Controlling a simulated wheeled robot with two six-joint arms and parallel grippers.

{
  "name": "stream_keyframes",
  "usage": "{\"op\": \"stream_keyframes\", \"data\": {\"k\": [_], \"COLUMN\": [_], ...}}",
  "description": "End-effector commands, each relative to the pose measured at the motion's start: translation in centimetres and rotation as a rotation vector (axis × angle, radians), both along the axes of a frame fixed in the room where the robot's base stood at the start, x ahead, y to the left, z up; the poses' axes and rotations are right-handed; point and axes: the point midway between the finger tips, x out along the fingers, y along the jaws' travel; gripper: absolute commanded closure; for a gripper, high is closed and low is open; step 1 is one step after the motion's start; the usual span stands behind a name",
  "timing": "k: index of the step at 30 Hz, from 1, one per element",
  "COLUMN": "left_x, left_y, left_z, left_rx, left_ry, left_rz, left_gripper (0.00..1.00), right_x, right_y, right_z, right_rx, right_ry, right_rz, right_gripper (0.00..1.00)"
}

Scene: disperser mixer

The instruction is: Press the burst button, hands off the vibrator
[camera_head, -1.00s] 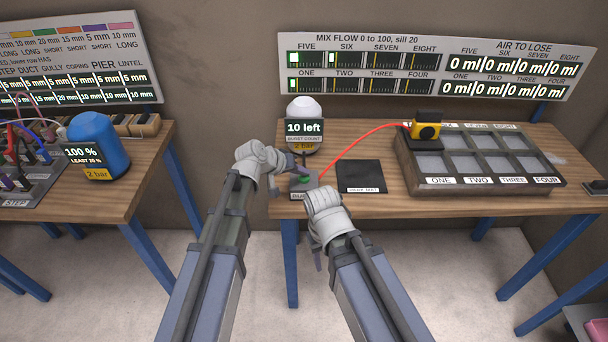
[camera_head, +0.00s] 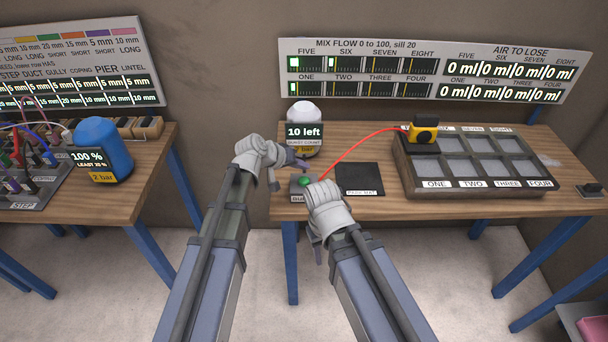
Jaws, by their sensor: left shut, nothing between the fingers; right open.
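The burst button (camera_head: 304,181) is a green cap on a small grey box at the left front of the right bench; its label is partly covered by my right arm. My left gripper (camera_head: 299,163) is shut and empty, just above and behind the green cap, apparently apart from it. My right gripper (camera_head: 318,255) is open and empty, low in front of the bench edge, its fingers mostly hidden by its wrist. The yellow and black vibrator (camera_head: 424,130) sits on the back left of the mould tray (camera_head: 408,181), with no gripper near it.
A red cable (camera_head: 360,141) arcs from beside the button box to the vibrator. A white-domed canister (camera_head: 304,112) reading "10 left" stands behind the button. A dark park mat (camera_head: 359,176) lies empty. The flow board (camera_head: 430,43) lights bars at one, five and six.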

Motion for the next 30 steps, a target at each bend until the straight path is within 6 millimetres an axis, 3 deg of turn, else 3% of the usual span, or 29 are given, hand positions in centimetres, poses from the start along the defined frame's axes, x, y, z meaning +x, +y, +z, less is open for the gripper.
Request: {"op": "stream_keyframes", "data": {"k": [1,7,30], "left_x": [0.0,0.0,0.0], "left_y": [0.0,0.0,0.0], "left_z": [1.0,2.5,2.4], "left_rx": [0.000,0.000,0.000], "left_ry": [0.000,0.000,0.000], "left_rz": [0.000,0.000,0.000], "left_gripper": [1.00,1.00,1.00], "right_x": [0.0,0.0,0.0], "right_y": [0.0,0.0,0.0], "right_z": [1.0,2.5,2.4], "right_rx": [0.000,0.000,0.000], "right_ry": [0.000,0.000,0.000], "right_rz": [0.000,0.000,0.000], "right_gripper": [0.50,0.50,0.50]}}
